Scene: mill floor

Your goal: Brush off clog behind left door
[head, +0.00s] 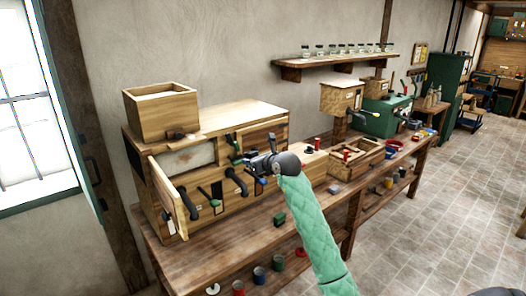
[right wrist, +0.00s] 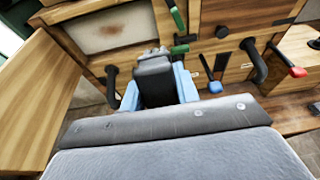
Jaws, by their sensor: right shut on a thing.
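The left door (head: 160,195) of the wooden cabinet stands swung open; in the right wrist view the door (right wrist: 35,95) fills the left side. Behind it is a pale panel (head: 188,158), which also shows in the right wrist view (right wrist: 85,30) with a faint brownish patch (right wrist: 110,30), perhaps the clog. My right gripper (head: 262,165) is in front of the cabinet, right of the opening and apart from the panel. Its blue fingers (right wrist: 157,90) are shut on a dark grey block-like thing (right wrist: 155,75), whose far end is unclear.
Dark curved handles (head: 237,182) and a green lever (right wrist: 179,49) stick out of the cabinet front. A wooden box (head: 160,112) sits on top. Open wooden trays (head: 352,168) stand to the right on the bench (head: 195,250).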

